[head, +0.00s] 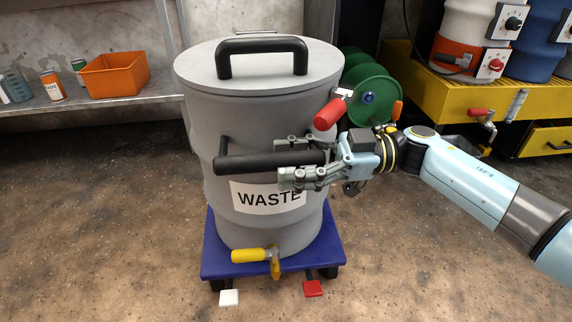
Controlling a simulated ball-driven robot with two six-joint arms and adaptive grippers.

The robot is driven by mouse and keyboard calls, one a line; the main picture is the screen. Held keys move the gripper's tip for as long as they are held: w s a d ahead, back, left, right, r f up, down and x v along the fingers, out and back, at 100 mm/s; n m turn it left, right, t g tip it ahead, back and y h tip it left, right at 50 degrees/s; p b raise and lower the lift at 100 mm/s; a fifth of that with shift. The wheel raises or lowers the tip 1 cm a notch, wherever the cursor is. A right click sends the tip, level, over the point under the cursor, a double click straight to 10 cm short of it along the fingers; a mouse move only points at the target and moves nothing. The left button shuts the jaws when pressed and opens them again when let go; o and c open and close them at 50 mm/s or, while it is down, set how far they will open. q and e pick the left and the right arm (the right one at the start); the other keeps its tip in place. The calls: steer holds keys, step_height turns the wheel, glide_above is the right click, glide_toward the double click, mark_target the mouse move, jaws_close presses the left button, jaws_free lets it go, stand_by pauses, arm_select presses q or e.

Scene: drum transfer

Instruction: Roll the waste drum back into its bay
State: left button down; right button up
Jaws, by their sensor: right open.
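The grey waste drum (230,120) stands upright on a blue wheeled dolly (222,262) in the middle of the head view. It has a black lid handle, a black front bar handle (250,161), a "WASTE" label and a yellow tap (250,255) low down. My right gripper (287,163) reaches in from the right. Its open fingers lie above and below the right end of the front bar; whether they touch it I cannot tell. My left gripper is not in view. No clearly marked bay can be made out.
White (229,298) and red (313,289) pedals stick out at the dolly's front. A shelf at left holds an orange bin (114,75) and cans. A green drum (374,96) lies behind; a yellow stand (452,92) is at right. Floor in front and left is clear.

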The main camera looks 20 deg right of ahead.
steer(key=shift+w+a, duration=0.15)
steer(key=shift+a, duration=0.25)
steer(key=shift+c, duration=0.2)
jaws_close()
